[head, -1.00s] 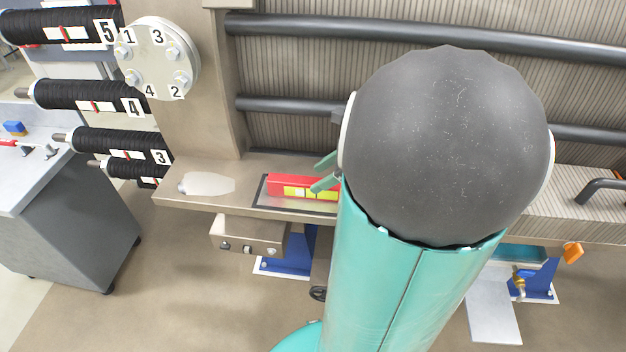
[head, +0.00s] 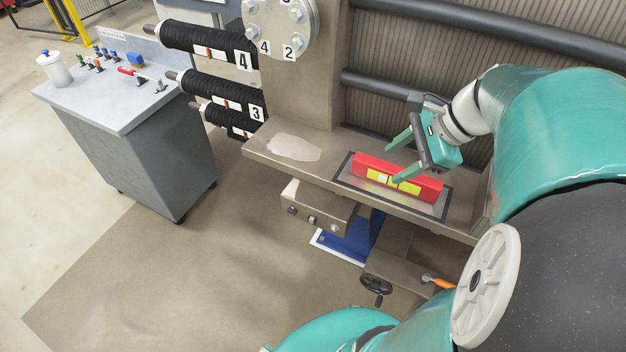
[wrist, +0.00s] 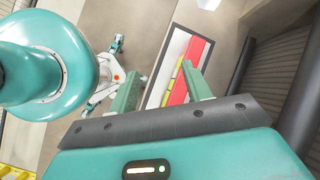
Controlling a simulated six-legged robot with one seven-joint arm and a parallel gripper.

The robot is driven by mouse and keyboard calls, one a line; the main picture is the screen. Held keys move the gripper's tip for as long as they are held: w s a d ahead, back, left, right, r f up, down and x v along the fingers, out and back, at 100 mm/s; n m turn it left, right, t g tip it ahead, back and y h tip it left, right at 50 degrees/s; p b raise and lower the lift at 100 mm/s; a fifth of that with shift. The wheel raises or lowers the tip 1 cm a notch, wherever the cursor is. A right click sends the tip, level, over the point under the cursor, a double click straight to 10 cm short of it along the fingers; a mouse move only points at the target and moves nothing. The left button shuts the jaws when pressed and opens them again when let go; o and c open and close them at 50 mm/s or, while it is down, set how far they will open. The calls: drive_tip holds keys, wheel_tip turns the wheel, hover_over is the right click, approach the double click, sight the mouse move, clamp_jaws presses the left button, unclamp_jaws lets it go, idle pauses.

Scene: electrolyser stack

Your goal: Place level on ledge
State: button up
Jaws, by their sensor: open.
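The level (head: 372,165) is a red bar with yellow windows. It lies lengthwise on the ledge (head: 262,157), inside a dark-framed rectangle (head: 343,181). The wrist view shows the level (wrist: 197,52) beside and partly behind the right-hand finger of my gripper (wrist: 158,72). I see no grip on it, and I cannot tell whether the fingers touch it.
A pale patch (head: 294,148) lies on the ledge left of the frame. A ribbed wall and dark pipes (head: 385,82) stand behind. Numbered black cylinders (head: 215,88) stick out at the left. A grey control desk (head: 150,150) stands further left.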

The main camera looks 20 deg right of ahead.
drive_tip(key=a+r+n+t+h, duration=0.1)
drive_tip(key=a+n+h, duration=0.3)
drive_tip(key=a+n, duration=1.5)
drive_tip(key=shift+s+r+n+h, duration=0.25)
drive_tip(key=shift+s+n+h, duration=0.2)
drive_tip(key=shift+n, duration=0.75)
drive_tip(key=shift+c, duration=1.4)
drive_tip(key=shift+d, duration=0.2)
